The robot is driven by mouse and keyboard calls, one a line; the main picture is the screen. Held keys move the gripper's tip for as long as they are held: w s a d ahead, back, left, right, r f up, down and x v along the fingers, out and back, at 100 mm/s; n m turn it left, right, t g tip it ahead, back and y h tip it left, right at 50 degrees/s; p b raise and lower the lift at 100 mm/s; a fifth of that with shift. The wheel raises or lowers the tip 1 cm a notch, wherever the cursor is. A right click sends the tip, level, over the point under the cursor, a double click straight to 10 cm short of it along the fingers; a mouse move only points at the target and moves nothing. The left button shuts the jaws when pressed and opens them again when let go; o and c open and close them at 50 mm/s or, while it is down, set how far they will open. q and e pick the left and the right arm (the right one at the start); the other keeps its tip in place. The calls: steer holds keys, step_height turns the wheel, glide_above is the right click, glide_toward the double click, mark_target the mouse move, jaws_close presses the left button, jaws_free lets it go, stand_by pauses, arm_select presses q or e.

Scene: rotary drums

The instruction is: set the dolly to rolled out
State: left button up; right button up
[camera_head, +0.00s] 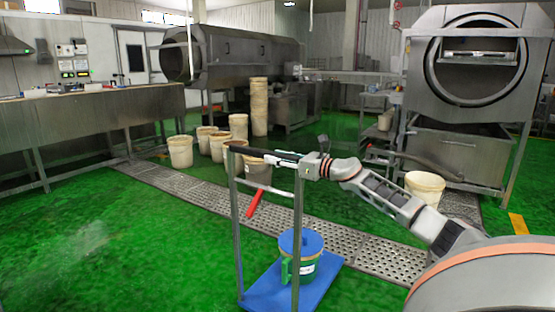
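The dolly has a blue platform (316,284) low on the green floor, with upright grey posts and a dark push bar (250,151) across the top. A green and white bucket with a blue lid (300,243) stands on the platform. My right arm comes in from the right, and my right gripper (286,157) is at the right part of the push bar. It appears to touch or overlap the bar, but its fingers are too small to tell whether they are closed around it. My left gripper is out of view.
A perforated drain strip (215,197) runs across the floor behind the dolly. Off-white buckets (180,151) stand beyond it, with another bucket (425,187) at right. A red object (256,203) shows behind the dolly frame. A rotary drum machine (472,95) stands back right. The left floor is clear.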

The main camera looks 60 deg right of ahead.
steer(key=shift+s+f, duration=0.25)
steer(key=shift+s, duration=0.5)
steer(key=s, duration=1)
steer(key=shift+s+d+r, duration=0.2)
steer(key=shift+s, duration=0.05)
